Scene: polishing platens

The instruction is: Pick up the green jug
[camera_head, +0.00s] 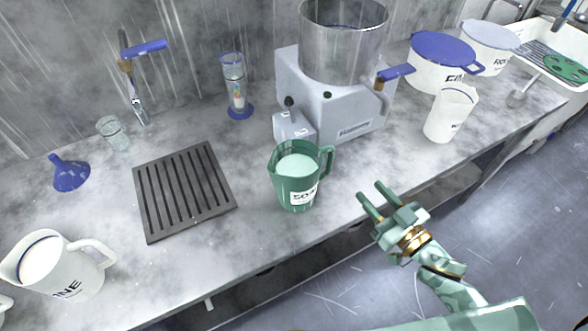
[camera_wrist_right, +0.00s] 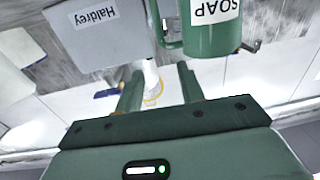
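The green jug (camera_head: 284,187) stands upright on the marble-look counter near its front edge. It has a white label and pale contents, and its handle (camera_head: 328,163) points right. In the right wrist view the jug (camera_wrist_right: 207,42) shows at the top with the label "SOAP", its handle just left of it. My right gripper (camera_head: 376,198) is to the right of the jug, past the counter's front edge, with its two fingers apart and nothing between them. The fingers also show apart in the wrist view (camera_wrist_right: 159,88). My left gripper is not in view.
A grey machine (camera_head: 345,115) with a clear drum stands behind the jug. A black slatted rack (camera_head: 150,226) lies to its left. Bare counter surrounds the green jug's front.

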